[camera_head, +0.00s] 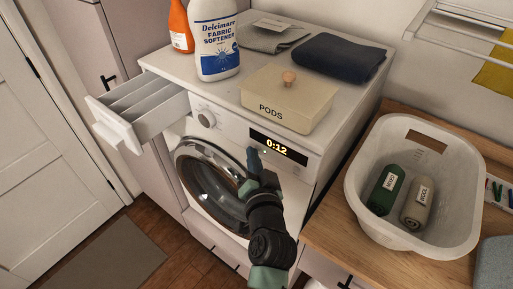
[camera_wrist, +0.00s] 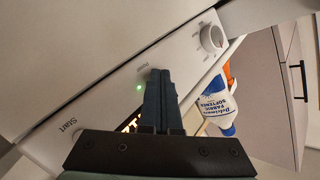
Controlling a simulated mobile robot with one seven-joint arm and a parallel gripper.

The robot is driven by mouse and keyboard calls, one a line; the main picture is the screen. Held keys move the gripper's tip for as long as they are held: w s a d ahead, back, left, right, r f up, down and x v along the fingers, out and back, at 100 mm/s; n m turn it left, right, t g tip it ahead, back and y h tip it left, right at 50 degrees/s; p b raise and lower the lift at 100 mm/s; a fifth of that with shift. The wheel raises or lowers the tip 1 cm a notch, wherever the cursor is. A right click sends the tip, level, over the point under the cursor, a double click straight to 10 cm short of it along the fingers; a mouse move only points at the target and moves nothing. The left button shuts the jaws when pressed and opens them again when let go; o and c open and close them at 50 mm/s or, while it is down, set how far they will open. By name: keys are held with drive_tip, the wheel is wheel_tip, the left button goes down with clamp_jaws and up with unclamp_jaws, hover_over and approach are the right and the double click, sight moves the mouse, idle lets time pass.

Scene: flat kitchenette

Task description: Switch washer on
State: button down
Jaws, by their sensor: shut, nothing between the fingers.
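The white washer (camera_head: 233,127) stands below the worktop items, its display (camera_head: 277,147) lit and reading 0:12. Its round dark door (camera_head: 212,183) is partly hidden by my arm. In the wrist view, the tilted control panel (camera_wrist: 110,98) shows a lit green light (camera_wrist: 139,87) beside the word Power, and the word Start farther left. A round knob (camera_wrist: 211,38) is at the right; it also shows in the head view (camera_head: 206,118). My gripper (camera_head: 252,151) is shut and empty, its tips at the panel by the Power label (camera_wrist: 160,73). I cannot tell whether they touch it.
The detergent drawer (camera_head: 135,103) is pulled out at left. On the washer stand a softener bottle (camera_head: 214,40), an orange bottle (camera_head: 180,27), a pods box (camera_head: 289,96) and folded cloths (camera_head: 340,58). A white basket (camera_head: 450,190) with rolled items stands on the wooden counter.

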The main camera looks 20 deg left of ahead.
drive_tip(key=shift+s+a, duration=0.2)
drive_tip(key=shift+s, duration=0.35)
drive_tip(key=shift+s+p, duration=0.1)
drive_tip(key=shift+p, duration=0.2)
drive_tip(key=s+p, duration=0.1)
drive_tip(key=s+a, duration=0.1)
drive_tip(key=s, duration=0.1)
drive_tip(key=s+a+p, duration=0.1)
drive_tip(key=s, duration=0.1)
drive_tip(key=shift+s+p, duration=0.25)
drive_tip(key=shift+p, duration=0.1)
drive_tip(key=shift+r, duration=0.1)
